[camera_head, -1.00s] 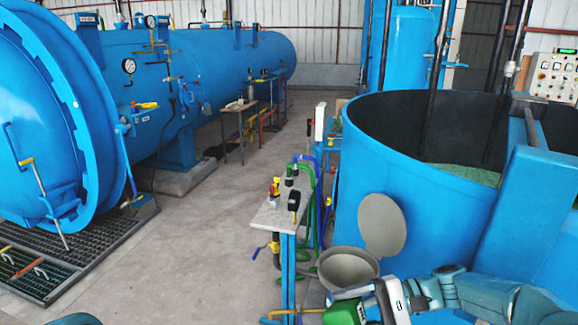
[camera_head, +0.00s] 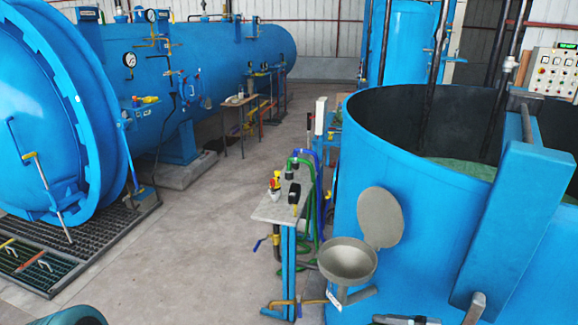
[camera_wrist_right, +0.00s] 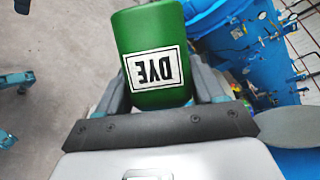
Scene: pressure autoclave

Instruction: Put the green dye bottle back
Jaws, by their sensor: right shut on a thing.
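The green dye bottle (camera_wrist_right: 150,38) fills the upper middle of the right wrist view. Its white label reads DYE, upside down in that view. My right gripper (camera_wrist_right: 160,85) is shut on it, with one grey finger on each side. In the head view now, neither the bottle nor the right gripper shows. My left gripper is not in view; only a rounded piece of my own body shows at the bottom left.
The big blue open tank (camera_head: 400,170) stands at the right, with a round grey bowl (camera_head: 347,262) and raised lid (camera_head: 380,222) on its side. A narrow bench (camera_head: 268,211) carries fittings and hoses. The blue autoclave (camera_head: 215,60) lies left.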

